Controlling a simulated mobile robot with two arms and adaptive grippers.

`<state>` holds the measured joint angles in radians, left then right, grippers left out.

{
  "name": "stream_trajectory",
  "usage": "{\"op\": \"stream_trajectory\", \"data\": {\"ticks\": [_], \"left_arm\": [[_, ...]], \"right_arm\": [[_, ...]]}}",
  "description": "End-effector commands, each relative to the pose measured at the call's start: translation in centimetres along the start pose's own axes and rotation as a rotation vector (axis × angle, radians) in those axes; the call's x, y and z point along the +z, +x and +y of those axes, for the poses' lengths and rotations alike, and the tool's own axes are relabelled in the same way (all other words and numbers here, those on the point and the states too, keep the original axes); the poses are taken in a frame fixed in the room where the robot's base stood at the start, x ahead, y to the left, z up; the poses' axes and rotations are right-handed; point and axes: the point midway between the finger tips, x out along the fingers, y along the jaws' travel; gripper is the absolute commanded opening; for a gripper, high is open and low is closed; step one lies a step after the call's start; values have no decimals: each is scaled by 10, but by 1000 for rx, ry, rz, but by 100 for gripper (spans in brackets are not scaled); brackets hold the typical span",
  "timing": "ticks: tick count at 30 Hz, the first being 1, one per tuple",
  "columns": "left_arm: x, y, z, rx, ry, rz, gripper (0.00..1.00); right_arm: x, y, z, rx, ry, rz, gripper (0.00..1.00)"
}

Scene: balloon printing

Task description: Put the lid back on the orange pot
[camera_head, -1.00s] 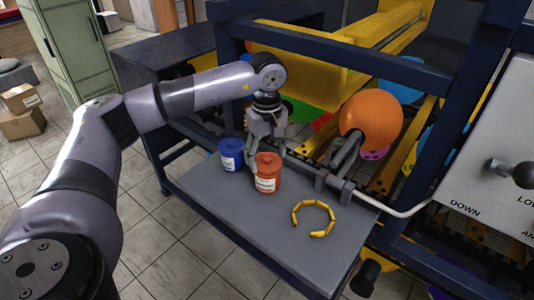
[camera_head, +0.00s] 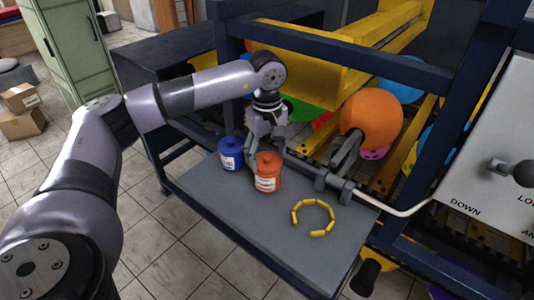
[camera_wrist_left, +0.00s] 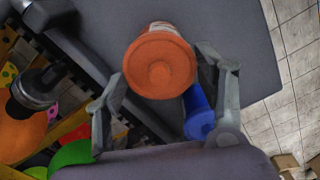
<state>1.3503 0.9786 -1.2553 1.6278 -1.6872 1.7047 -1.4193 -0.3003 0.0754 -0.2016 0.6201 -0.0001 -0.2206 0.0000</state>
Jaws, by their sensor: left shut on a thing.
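The orange pot (camera_head: 267,181) stands upright on the grey shelf, with its round orange lid (camera_head: 266,158) on top. I see no gap between lid and pot. In the left wrist view the lid (camera_wrist_left: 160,68) is seen from above and hides most of the pot. My left gripper (camera_head: 262,157) reaches down behind the pot, its fingers on either side of the lid. It is shut on the lid; the exact finger contact is partly hidden. My right gripper is not in view.
A blue pot (camera_head: 230,154) stands just left of the orange pot, close to a finger. A ring of yellow pieces (camera_head: 296,222) lies on the shelf (camera_head: 250,222). An orange balloon (camera_head: 371,121) and grey clamp parts (camera_head: 346,150) are at the right. The shelf's front is clear.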

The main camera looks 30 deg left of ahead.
Motion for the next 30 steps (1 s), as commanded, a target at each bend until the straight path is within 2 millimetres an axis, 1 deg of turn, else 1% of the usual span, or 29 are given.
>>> {"op": "stream_trajectory", "data": {"ticks": [16, 30], "left_arm": [[0, 0, 0, 0, 0, 0, 53], [0, 3, 0, 1, 0, 0, 53]], "right_arm": [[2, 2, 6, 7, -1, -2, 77], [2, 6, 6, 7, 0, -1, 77]]}}
